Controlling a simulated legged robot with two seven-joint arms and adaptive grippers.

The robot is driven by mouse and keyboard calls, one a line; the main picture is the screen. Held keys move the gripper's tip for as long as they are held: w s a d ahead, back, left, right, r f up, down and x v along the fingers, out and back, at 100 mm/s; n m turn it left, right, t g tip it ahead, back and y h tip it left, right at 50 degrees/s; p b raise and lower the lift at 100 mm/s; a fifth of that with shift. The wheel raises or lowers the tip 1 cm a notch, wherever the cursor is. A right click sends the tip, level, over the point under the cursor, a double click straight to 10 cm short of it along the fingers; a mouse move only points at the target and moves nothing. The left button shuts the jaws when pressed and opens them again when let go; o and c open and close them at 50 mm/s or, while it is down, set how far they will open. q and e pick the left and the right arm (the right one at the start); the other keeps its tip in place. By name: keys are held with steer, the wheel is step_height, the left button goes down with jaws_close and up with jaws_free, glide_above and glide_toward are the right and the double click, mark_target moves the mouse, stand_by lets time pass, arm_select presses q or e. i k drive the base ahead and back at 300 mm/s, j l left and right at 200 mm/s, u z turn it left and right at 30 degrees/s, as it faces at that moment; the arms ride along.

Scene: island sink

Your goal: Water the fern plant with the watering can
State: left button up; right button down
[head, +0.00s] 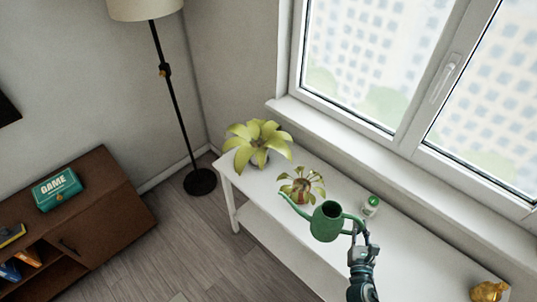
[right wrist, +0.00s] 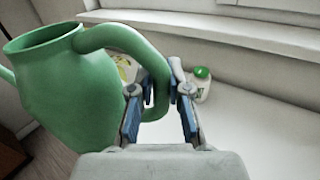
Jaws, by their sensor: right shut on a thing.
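The green watering can (head: 326,225) is held in the air over the white table, with its spout pointing left toward a small potted plant. My right gripper (head: 360,230) is shut on the can's handle; the can (right wrist: 70,95) fills the left of the right wrist view. The small plant (head: 301,188) has green and reddish-brown leaves; the spout tip is close to it in the picture. A larger plant with broad yellow-green leaves (head: 257,142) stands at the table's far left end. I cannot tell which one is the fern. My left gripper is out of view.
A white bottle with a green cap (head: 371,206) stands right of the small plant, near my right gripper. A golden object (head: 489,291) sits at the table's right end. The window sill (head: 400,155) runs behind the table. A floor lamp (head: 172,90) stands at the left.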

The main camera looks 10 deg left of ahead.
mark_target(254, 152)
steer(key=i+j+z, duration=0.2)
steer(key=j, duration=0.55)
steer(key=j+z, duration=0.25)
steer(key=j, duration=0.45)
steer(key=i+j+z, duration=0.25)
steer(key=j, duration=0.15)
steer(key=j+z, duration=0.2)
steer(key=j, duration=0.2)
steer(key=i+j+z, duration=0.25)
steer(key=j, duration=0.2)
steer(key=j+z, duration=0.25)
steer(key=j, duration=0.2)
steer(key=i+j+z, duration=0.1)
steer(key=j, duration=0.25)
steer(key=i+j+z, duration=0.15)
steer(key=j, duration=0.2)
steer(key=i+j+z, duration=0.1)
steer(key=j, duration=0.25)
steer(key=i, duration=0.05)
